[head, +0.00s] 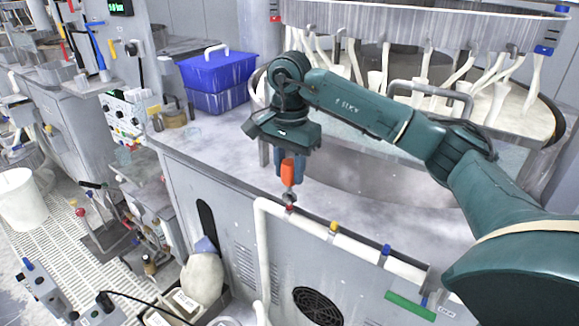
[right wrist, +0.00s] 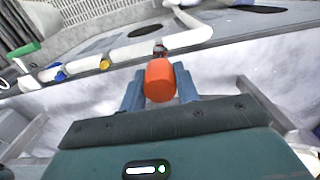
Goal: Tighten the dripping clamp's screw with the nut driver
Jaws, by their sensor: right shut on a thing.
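My right gripper (head: 290,178) is shut on the orange handle of the nut driver (head: 288,173), which points down at the front edge of the counter. In the right wrist view the orange handle (right wrist: 159,82) sits between the blue fingers of my right gripper (right wrist: 160,90). The driver's lower end is at a red-marked clamp (head: 290,208) on the white hose (head: 310,223), near its bend. I cannot tell whether it is seated on the screw. A yellow clamp (head: 333,227) and a blue clamp (head: 386,250) are farther right. No drip is clearly visible. My left gripper is not in view.
A blue bin (head: 217,85) stands on the counter behind and left of the gripper. The large round polishing machine (head: 400,22) with hanging white hoses fills the back right. A green strip (head: 410,305) is on the cabinet's front. The counter left of the gripper is mostly clear.

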